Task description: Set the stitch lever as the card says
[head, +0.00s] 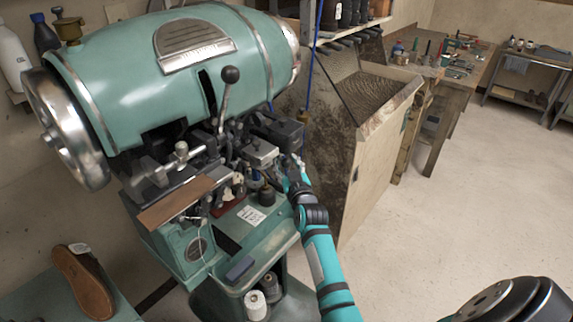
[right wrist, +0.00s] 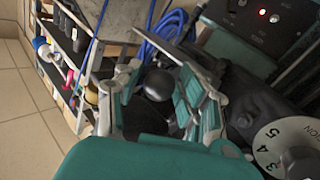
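The green stitcher (head: 130,80) fills the left of the head view. A lever with a black ball knob (head: 230,75) rises from its front. A small white card (head: 250,215) lies on the machine's lower ledge; its writing is too small to read. My right gripper (head: 292,165) is at the machine's right side, partly lost among its parts. In the right wrist view its fingers are apart, with a dark ball knob (right wrist: 158,85) showing between them; contact is not clear. I cannot tell whether this is the same knob. My left gripper is out of view.
A numbered tension dial (right wrist: 285,150) and a panel with a red light (right wrist: 262,13) are close to my right gripper. A brown shoe (head: 85,280) with a white tag lies at lower left. A worn bin (head: 370,150) stands behind my right arm.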

